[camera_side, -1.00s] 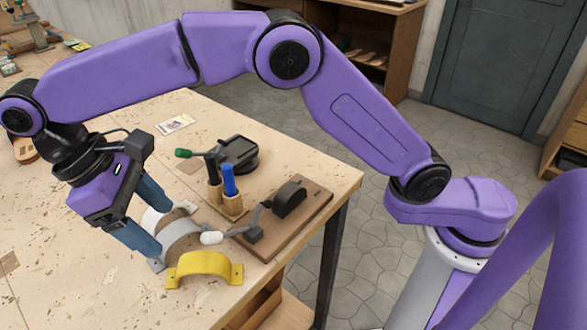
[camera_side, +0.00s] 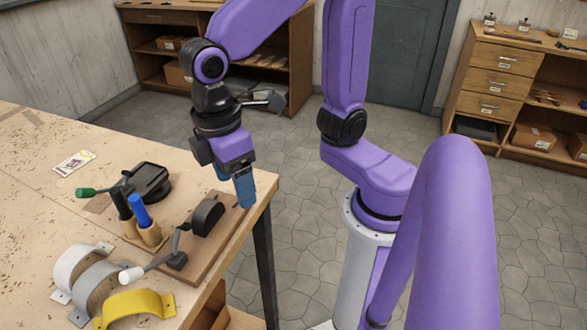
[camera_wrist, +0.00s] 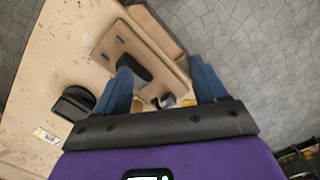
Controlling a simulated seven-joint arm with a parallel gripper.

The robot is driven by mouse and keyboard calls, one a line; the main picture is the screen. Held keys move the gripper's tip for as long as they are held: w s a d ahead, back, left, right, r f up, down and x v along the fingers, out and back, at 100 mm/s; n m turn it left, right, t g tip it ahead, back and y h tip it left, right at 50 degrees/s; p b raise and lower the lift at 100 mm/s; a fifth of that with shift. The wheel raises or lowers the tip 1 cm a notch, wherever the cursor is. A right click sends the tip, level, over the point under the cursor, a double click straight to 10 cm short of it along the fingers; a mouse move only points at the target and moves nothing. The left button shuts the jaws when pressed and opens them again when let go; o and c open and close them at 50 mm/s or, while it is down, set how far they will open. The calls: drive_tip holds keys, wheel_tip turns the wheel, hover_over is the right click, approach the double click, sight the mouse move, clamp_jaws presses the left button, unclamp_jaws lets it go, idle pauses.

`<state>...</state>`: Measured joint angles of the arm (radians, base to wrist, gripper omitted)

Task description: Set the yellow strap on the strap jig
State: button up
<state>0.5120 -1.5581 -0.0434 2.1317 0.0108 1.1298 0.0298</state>
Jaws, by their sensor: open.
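The yellow strap (camera_side: 135,304), an arched band with flat end tabs, lies on the bench at the lower left of the side view, away from my gripper. The strap jig appears to be the wooden board (camera_side: 204,262) with a black rounded block (camera_side: 208,215) and a white-handled clamp (camera_side: 150,267). The block (camera_wrist: 130,68) also shows in the wrist view. My gripper (camera_side: 236,184) is raised near the board's far right end, by the bench edge. Its blue fingers are apart and empty; the wrist view shows the gap between them (camera_wrist: 163,86).
A white strap (camera_side: 78,265) and a grey strap (camera_side: 97,287) stand beside the yellow one. A holder (camera_side: 145,234) with blue and black-handled tools stands left of the board. A black device (camera_side: 148,182) and a card (camera_side: 74,162) lie farther back. Open floor lies right of the bench.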

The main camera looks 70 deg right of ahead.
drive_tip(key=s+d+f+n+y, duration=0.1)
drive_tip(key=s+d+f, duration=0.2)
drive_tip(key=s+d, duration=0.4)
drive_tip(key=shift+s+d+f+t, duration=0.2)
drive_tip(key=shift+d+t, duration=0.1)
drive_tip(key=shift+d, duration=0.95)
wheel_tip(320, 180, up, 6)
drive_tip(key=w+a+r+m+g+h, duration=0.1)
drive_tip(key=w+a+r, duration=0.1)
drive_tip(key=w+a, duration=0.75)
drive_tip(key=w+a+r+m+g+h, duration=0.15)
drive_tip(key=w+a, duration=0.45)
drive_tip(key=a, duration=0.7)
drive_tip(key=m+h, duration=0.1)
hover_over(108, 310)
drive_tip(key=w+a, duration=0.2)
wheel_tip(108, 310, down, 9)
drive_tip(key=shift+g, duration=0.45)
drive_tip(key=shift+x, duration=3.65)
drive_tip(key=shift+w+a, duration=0.15)
drive_tip(key=c, duration=1.2)
